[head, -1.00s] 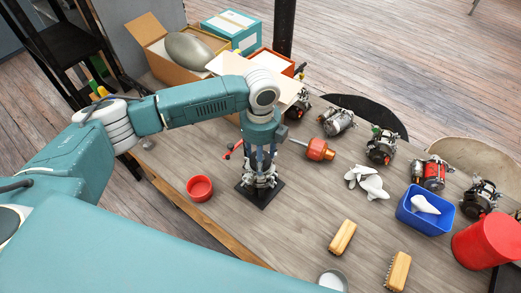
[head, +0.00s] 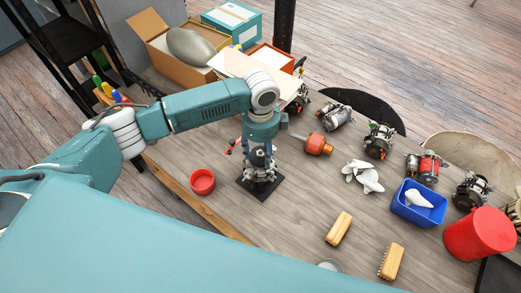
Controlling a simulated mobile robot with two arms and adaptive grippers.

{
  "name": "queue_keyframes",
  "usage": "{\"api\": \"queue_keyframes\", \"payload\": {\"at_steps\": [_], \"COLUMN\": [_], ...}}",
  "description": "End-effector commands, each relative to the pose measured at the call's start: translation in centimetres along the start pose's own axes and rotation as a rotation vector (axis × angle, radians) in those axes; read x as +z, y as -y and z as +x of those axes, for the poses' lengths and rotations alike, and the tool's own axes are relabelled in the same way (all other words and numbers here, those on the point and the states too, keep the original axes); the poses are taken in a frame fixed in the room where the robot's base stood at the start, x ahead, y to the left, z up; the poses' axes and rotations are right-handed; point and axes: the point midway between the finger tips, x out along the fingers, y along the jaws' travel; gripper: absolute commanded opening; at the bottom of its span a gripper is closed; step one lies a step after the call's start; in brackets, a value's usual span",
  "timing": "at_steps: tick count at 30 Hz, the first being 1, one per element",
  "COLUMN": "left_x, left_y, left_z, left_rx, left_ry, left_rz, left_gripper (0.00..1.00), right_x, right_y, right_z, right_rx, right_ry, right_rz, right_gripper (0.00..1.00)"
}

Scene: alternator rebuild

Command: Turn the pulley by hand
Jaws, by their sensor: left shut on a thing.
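My left gripper (head: 259,153) comes down from above onto an alternator (head: 259,172). The alternator stands on a black square base plate (head: 262,191) on the workbench. The gripper is shut at the top of the alternator, where the pulley would be. The fingers and wrist hide the pulley, so I cannot make out its outline or how far it is turned. My right gripper is not in view.
A red cup (head: 202,182) stands left of the base plate. An orange-red tool (head: 317,145) lies to the right. Further right are white rags (head: 363,175), a blue bin (head: 413,212), brushes (head: 339,229), a red container (head: 481,234) and several other alternators (head: 380,141).

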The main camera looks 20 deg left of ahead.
Motion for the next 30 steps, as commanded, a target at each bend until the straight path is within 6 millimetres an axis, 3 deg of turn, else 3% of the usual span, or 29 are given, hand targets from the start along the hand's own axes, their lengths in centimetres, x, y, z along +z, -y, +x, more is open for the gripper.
{"api": "queue_keyframes", "payload": {"at_steps": [7, 15, 23, 24, 27, 30], "left_x": [-0.12, -0.17, -0.10, -0.10, -0.08, -0.05], "left_y": [-0.25, -0.24, -0.15, -0.14, -0.09, -0.05], "left_z": [0.22, 0.24, 0.16, 0.15, 0.11, 0.07], "left_rx": [0.007, 0.006, 0.004, 0.004, 0.003, 0.002], "left_ry": [-0.001, -0.001, 0.000, 0.000, 0.000, 0.000], "left_rz": [-0.027, -0.395, -0.446, -0.446, -0.445, -0.445], "left_gripper": [0.13, 0.13, 0.13, 0.55, 0.71, 0.71], "right_x": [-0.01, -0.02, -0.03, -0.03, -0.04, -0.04], "right_y": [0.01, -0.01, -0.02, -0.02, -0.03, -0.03], "right_z": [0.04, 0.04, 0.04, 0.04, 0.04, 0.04], "right_rx": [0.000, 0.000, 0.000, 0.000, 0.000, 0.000], "right_ry": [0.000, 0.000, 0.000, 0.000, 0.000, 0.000], "right_rz": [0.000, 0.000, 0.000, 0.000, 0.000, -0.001], "right_gripper": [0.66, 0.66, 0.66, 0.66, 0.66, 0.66]}}
